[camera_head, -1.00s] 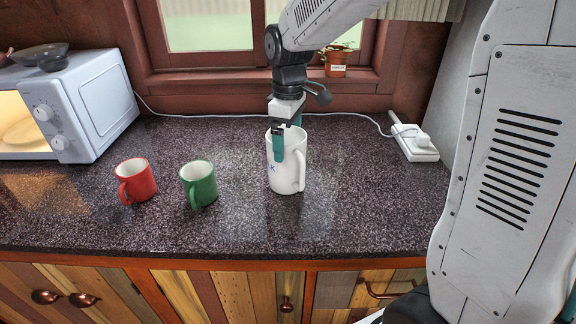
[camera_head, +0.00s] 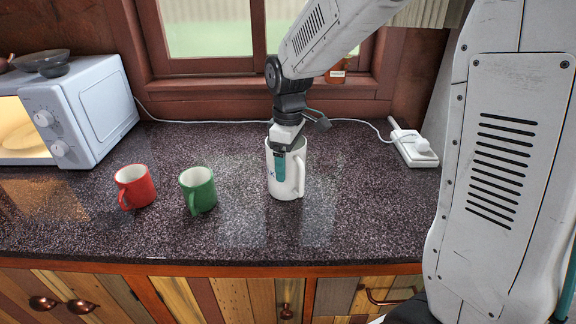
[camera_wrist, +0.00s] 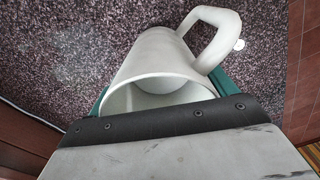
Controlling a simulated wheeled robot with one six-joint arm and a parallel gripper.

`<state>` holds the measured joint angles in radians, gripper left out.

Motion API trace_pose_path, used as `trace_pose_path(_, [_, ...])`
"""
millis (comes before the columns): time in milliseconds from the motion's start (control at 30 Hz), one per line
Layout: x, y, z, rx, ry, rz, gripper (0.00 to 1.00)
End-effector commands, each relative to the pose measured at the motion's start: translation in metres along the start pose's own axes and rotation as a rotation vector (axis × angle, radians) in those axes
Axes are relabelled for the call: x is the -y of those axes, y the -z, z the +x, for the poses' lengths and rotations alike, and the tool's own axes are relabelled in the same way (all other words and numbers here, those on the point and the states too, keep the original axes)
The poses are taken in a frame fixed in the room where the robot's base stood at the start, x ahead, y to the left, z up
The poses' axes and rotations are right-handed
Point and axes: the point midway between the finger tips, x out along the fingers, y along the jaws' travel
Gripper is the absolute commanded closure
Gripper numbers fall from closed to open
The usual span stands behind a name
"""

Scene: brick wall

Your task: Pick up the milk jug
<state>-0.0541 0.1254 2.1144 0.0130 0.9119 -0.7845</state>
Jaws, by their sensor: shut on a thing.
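The white milk jug (camera_head: 288,184) stands upright on the dark speckled counter, with its handle on the right side in the head view. My gripper (camera_head: 281,168) reaches down over the jug from above. One teal finger lies against the front of the jug's wall; the far finger is hidden. In the wrist view the jug (camera_wrist: 158,60) shows its open rim close to the gripper, with teal finger edges on both sides of it. My gripper is shut on the jug. The jug's base appears at counter level; I cannot tell any gap beneath it.
A green mug (camera_head: 199,192) and a red mug (camera_head: 134,188) stand to the left of the jug. A white microwave (camera_head: 88,100) is at the far left. A power strip (camera_head: 412,148) with a cable lies at the back right. The counter (camera_head: 240,225) is clear in front.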

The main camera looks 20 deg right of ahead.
Motion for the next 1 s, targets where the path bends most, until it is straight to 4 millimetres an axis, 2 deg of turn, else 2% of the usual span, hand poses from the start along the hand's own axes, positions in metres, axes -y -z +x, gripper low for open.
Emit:
trace_pose_path(267, [0.0, 0.0, -0.007, -0.002, -0.002, 0.0, 0.54])
trace_pose_path(667, [0.001, 0.0, -0.038, -0.003, -0.003, 0.0, 0.54])
trace_pose_path(1000, [0.04, -0.021, -0.04, -0.002, -0.002, -0.002, 0.54])
